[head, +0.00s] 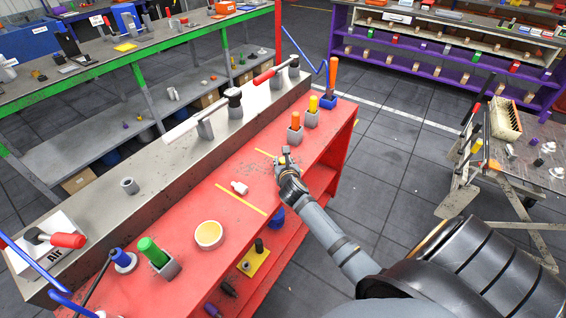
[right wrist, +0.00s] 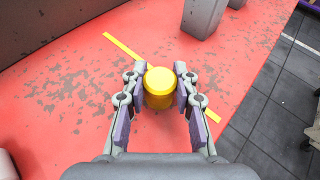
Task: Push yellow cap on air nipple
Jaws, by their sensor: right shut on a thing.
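My right gripper (head: 285,155) is over the red bench top, at the end of my grey arm. In the right wrist view, its two fingers (right wrist: 159,92) are shut on the sides of a round yellow cap (right wrist: 159,82), whose top faces the camera. I cannot tell whether the cap touches the bench. A small pale fitting (head: 239,187) lies on the bench to the left of the gripper; I cannot tell whether it is the air nipple. My left gripper is not in view.
A long grey beam (head: 165,150) borders the red bench (head: 190,200). Yellow tape lines cross the bench.

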